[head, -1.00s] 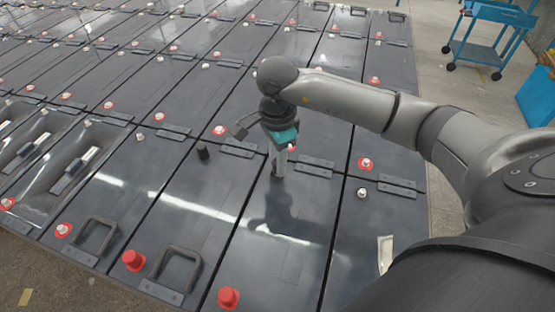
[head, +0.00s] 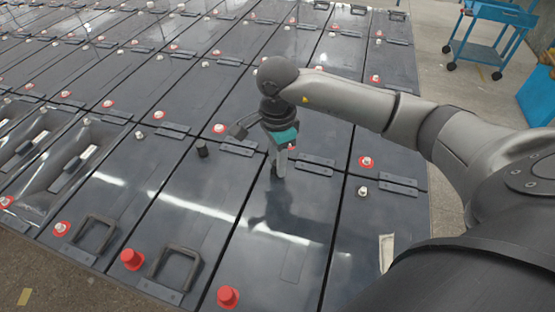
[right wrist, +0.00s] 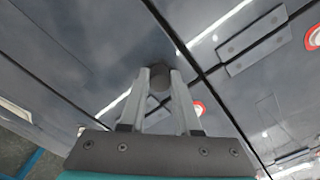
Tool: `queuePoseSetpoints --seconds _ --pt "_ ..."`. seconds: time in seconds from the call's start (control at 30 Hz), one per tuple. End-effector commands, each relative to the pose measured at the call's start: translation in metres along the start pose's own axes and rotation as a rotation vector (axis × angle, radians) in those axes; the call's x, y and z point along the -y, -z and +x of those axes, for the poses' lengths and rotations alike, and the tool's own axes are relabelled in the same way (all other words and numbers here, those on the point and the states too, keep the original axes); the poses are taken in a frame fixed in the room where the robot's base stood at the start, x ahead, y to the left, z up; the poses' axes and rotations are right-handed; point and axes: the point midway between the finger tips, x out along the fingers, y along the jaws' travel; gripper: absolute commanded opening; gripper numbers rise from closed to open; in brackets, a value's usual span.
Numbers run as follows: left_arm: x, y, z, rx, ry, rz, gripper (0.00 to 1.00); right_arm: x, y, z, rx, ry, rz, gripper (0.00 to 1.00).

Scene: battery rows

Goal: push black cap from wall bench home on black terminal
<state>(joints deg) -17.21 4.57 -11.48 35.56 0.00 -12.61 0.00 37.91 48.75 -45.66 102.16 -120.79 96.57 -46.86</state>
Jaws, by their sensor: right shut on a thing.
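My right gripper (head: 277,172) points down over a dark battery lid near the middle of the head view. In the right wrist view its two fingers (right wrist: 159,92) are shut on a dark, round black cap (right wrist: 159,78). The cap is at the lid, close to the battery's edge. The black terminal is hidden under the cap and fingers, so I cannot tell how far down the cap sits. My left gripper is not in view.
Another black cap (head: 202,149) stands on the battery to the left. Red caps (head: 132,259) sit on front terminals, and raised handles (head: 174,268) stand beside them. Bare terminals (head: 362,191) dot the lids. A blue cart (head: 484,40) stands on the floor at back right.

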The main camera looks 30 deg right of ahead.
Motion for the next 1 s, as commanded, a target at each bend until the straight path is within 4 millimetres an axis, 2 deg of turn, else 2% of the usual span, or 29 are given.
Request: queuePoseSetpoints --seconds 0.37,0.4,0.67,0.87,1.0 --pt "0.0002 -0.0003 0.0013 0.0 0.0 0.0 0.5 -0.0008 0.0002 0.0025 -0.001 -0.003 0.0 0.0" --pt "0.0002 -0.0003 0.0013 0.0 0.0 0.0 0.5 -0.0008 0.0002 0.0025 -0.001 -0.003 0.0 0.35" --pt "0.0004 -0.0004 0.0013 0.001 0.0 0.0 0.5 -0.0005 0.0001 0.0021 0.0 -0.002 0.0 0.65" --pt "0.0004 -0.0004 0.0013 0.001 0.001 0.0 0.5 -0.0003 0.0 0.0018 0.0 -0.001 0.0 0.67" --pt "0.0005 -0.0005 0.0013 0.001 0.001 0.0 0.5 -0.0002 -0.0001 0.0017 0.0 -0.001 0.0 0.83"
